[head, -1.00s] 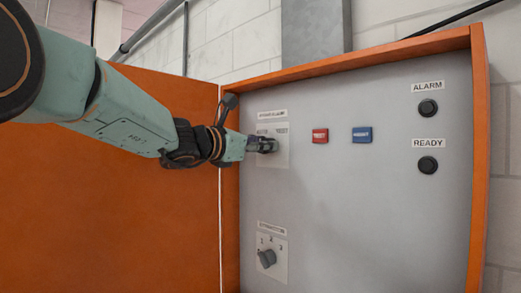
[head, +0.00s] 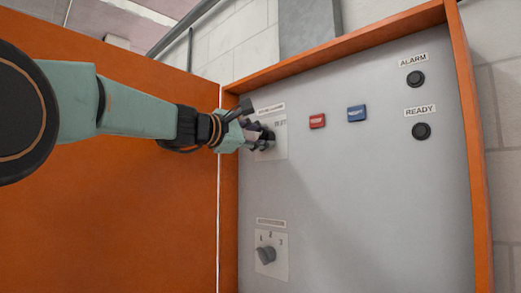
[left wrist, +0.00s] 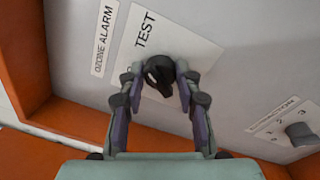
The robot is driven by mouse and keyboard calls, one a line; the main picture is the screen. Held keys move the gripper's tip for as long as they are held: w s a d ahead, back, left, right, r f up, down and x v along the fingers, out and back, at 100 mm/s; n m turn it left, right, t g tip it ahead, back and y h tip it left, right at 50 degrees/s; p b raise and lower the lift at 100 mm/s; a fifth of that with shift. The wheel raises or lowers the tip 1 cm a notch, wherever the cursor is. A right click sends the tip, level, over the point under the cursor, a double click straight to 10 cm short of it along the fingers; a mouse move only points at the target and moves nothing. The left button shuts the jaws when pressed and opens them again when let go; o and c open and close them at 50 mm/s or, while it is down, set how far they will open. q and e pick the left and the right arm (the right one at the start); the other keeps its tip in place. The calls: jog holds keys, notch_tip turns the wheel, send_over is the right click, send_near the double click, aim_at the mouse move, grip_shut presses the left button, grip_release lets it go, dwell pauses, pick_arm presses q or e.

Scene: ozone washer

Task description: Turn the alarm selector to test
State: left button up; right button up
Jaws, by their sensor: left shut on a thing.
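The alarm selector is a black knob (left wrist: 160,74) on a pale plate (left wrist: 178,48) marked TEST, beside an OZONE ALARM label (left wrist: 104,38) in the left wrist view. My left gripper (left wrist: 155,82) is shut on the knob, one finger on each side. In the head view, my left gripper (head: 262,137) reaches the selector plate (head: 279,149) at the panel's upper left and hides much of the knob. The exact direction of the knob's pointer is hard to tell. My right gripper is not in view.
A red button (head: 317,121) and a blue button (head: 357,114) sit right of the selector. ALARM (head: 415,78) and READY (head: 421,131) round black fittings are farther right. A numbered lower knob (head: 266,255) sits below. An orange door (head: 120,215) stands open at left.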

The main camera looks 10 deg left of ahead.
pick_arm(q)
jog(key=m+b, duration=0.1)
jog(key=m, duration=0.1)
jog(key=f+m+b, duration=0.1)
jog(key=shift+w+a+m, duration=0.1)
jog(key=shift+m, duration=0.3)
jog(key=shift+o, duration=0.3)
jog(key=shift+w+m+h+b, duration=0.15)
jog(key=shift+m+h+b, duration=0.15)
jog(key=shift+m+b, duration=0.65)
jog(key=shift+o, duration=0.2)
jog(key=shift+m+g, duration=0.3)
jog(key=shift+m, duration=0.65)
jog(key=shift+r, duration=0.2)
